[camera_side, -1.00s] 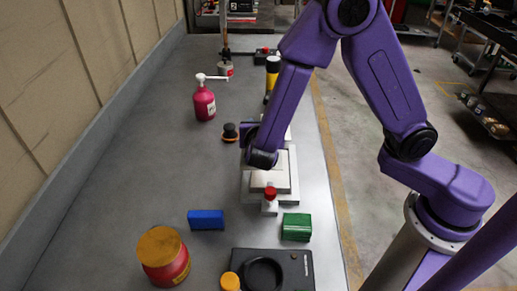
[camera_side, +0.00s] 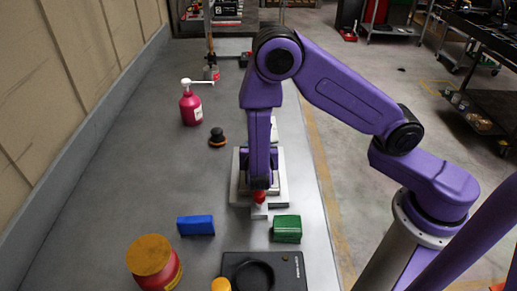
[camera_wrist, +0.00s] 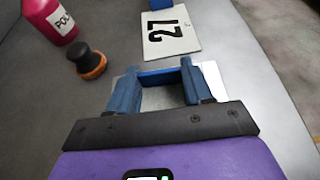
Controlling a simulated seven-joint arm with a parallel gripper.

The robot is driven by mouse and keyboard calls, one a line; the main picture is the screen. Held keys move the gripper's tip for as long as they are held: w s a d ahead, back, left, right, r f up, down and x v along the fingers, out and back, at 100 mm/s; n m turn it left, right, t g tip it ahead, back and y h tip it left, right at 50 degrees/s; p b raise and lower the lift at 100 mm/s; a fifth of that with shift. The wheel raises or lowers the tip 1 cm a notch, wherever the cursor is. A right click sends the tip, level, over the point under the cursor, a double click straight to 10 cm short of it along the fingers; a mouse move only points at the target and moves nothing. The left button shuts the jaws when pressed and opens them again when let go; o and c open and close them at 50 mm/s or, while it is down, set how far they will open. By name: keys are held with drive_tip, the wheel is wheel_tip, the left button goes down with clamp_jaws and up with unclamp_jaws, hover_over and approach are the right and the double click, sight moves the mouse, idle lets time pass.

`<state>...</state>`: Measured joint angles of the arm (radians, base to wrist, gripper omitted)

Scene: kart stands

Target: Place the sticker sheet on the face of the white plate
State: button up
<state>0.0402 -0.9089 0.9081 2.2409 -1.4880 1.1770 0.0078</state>
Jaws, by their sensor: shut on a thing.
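The white plate (camera_side: 281,180) lies on a low base on the bench, mostly covered by my arm in the side view. A pale corner (camera_wrist: 220,78) beside my fingers appears in the wrist view; whether it is plate or sheet is unclear. My gripper (camera_wrist: 160,82) is over the plate, its blue fingers shut on a blue bar (camera_wrist: 158,77). I take this bar as the sticker sheet's grip; the sheet's printed face is hidden. A white sheet marked "27" (camera_wrist: 170,35) lies farther along the bench, with a blue piece at its far end.
A red-topped fixture (camera_side: 259,198) stands at the plate's near edge. A green block (camera_side: 287,229), blue block (camera_side: 195,226) and black device (camera_side: 290,270) lie nearer. An orange-and-black knob (camera_side: 217,138) and pink bottle (camera_side: 191,108) stand left. Clear bench lies left of the plate.

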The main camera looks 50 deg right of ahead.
drive_tip(key=shift+f, duration=0.25)
drive_tip(key=o, duration=1)
drive_tip(key=shift+f, duration=0.15)
drive_tip(key=shift+s+a+r, duration=0.1)
drive_tip(key=shift+a+r, duration=0.1)
drive_tip(key=shift+r, duration=0.05)
drive_tip(key=v, duration=0.4)
drive_tip(key=shift+s+a+r, duration=0.1)
drive_tip(key=shift+s+a, duration=0.05)
drive_tip(key=shift+a, duration=0.05)
wheel_tip(320, 180, up, 5)
drive_tip(key=shift+s+r, duration=0.1)
drive_tip(key=shift+r, duration=0.95)
